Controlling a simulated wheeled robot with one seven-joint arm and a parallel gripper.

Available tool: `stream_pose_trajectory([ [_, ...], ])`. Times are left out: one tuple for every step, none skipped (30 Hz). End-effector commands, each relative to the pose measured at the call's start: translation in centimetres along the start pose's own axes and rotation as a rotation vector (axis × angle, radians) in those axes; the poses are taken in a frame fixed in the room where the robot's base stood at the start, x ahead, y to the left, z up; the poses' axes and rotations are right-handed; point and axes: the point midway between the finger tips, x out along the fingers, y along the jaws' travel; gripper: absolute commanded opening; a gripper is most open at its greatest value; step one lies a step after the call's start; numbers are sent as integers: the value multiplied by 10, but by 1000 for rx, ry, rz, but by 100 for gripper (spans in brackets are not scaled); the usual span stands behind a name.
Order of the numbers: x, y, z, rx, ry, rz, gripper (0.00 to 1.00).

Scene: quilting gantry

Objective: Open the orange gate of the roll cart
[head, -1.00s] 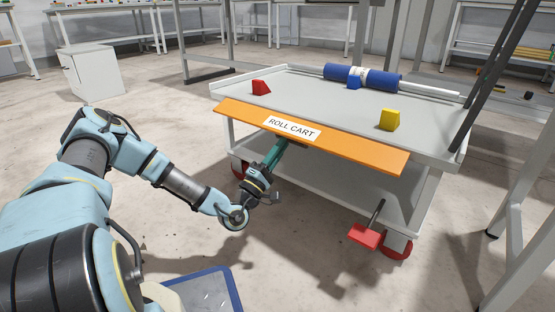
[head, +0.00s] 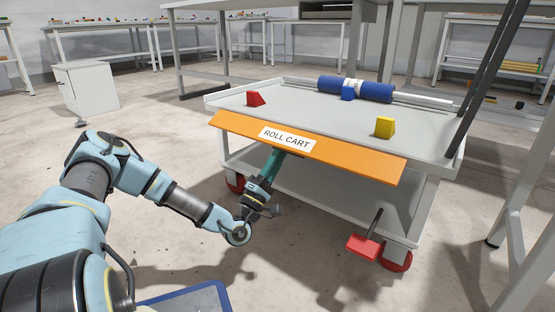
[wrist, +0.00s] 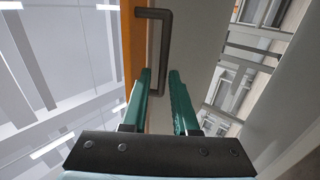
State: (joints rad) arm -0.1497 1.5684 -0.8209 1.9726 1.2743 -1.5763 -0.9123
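The orange gate (head: 350,160), a long panel with a white "ROLL CART" label (head: 287,139), runs along the near edge of the grey roll cart (head: 287,109). Its labelled face tilts upward and outward. My gripper (head: 274,160) is below the gate near the label, its tips partly hidden by it. In the wrist view the gate shows as an orange strip (wrist: 130,50) with a dark bracket-shaped handle (wrist: 165,40). My teal fingers (wrist: 160,75) stand apart on either side of the handle's bar line; contact with it is not clear.
A red wedge (head: 256,99), a yellow block (head: 385,127) and a blue roll (head: 370,90) lie on the cart top. A red pedal (head: 362,247) sticks out low at the front right, beside a red caster (head: 397,260).

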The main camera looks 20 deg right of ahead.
Motion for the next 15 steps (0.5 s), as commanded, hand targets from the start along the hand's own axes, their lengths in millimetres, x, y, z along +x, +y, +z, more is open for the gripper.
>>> stream_pose_trajectory([
  [0,0,0,0,0,-1,35],
  [0,0,0,0,0,-1,38],
  [-1,-1,0,0,0,-2,43],
  [-1,-1,0,0,0,-2,44],
  [-1,-1,0,0,0,-2,44],
  [-1,-1,0,0,0,-3,44],
  [-1,-1,0,0,0,-3,44],
  [-1,-1,0,0,0,-3,44],
  [-1,-1,0,0,0,-3,44],
  [-1,-1,0,0,0,-3,44],
  [-2,-1,0,0,0,-4,44],
  [-3,-1,0,0,1,-4,44],
  [-5,-1,0,0,1,-4,44],
  [-7,0,0,0,2,-5,44],
  [-11,0,0,0,2,-6,44],
])
